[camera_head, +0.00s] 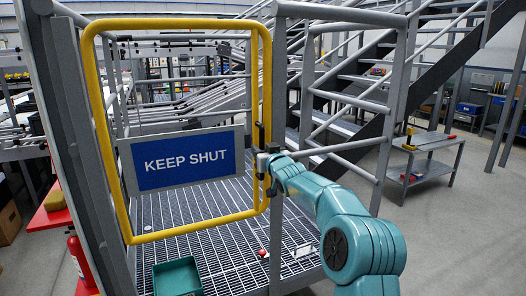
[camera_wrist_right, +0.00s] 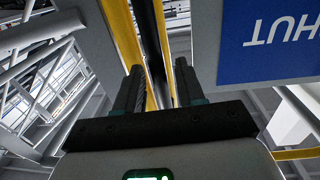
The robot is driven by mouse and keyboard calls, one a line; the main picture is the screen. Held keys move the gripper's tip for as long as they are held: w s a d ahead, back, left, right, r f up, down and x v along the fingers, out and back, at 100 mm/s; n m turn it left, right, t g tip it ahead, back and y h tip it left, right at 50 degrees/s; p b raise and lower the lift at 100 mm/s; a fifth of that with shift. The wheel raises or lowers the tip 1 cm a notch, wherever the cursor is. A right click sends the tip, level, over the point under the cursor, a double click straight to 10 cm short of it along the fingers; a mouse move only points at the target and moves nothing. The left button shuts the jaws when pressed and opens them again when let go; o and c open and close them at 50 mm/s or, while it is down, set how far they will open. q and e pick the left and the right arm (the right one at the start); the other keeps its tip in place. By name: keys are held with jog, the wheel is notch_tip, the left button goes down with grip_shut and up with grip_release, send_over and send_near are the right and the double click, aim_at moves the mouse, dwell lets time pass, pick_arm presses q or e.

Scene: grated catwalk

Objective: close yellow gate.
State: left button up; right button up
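The yellow tubular gate (camera_head: 185,24) stands upright across the catwalk opening and carries a blue KEEP SHUT sign (camera_head: 187,162). Its right side shows close beside the grey post (camera_head: 278,90); I cannot tell whether it touches. A dark upright handle (camera_head: 257,134) is on that side. My right gripper (camera_head: 264,160) is at this handle. In the right wrist view, my right gripper's fingers (camera_wrist_right: 158,82) are apart, on either side of a dark bar (camera_wrist_right: 155,35), with slivers of yellow showing between. The sign also shows there upside down (camera_wrist_right: 268,40). My left gripper is not in view.
A green bin (camera_head: 177,277) and a small red knob (camera_head: 262,253) are on the grating (camera_head: 215,235). Stairs with grey rails (camera_head: 345,95) rise at the right. A small bench (camera_head: 432,145) with tools stands at the right. A red extinguisher (camera_head: 80,260) is at lower left.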

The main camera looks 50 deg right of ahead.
jog(key=shift+w+d+f, duration=0.1)
jog(key=shift+f, duration=0.1)
jog(key=b+v, duration=0.5)
jog(key=v, duration=1.1)
jog(key=shift+s+a+r, duration=0.2)
jog(key=shift+s+a, duration=0.1)
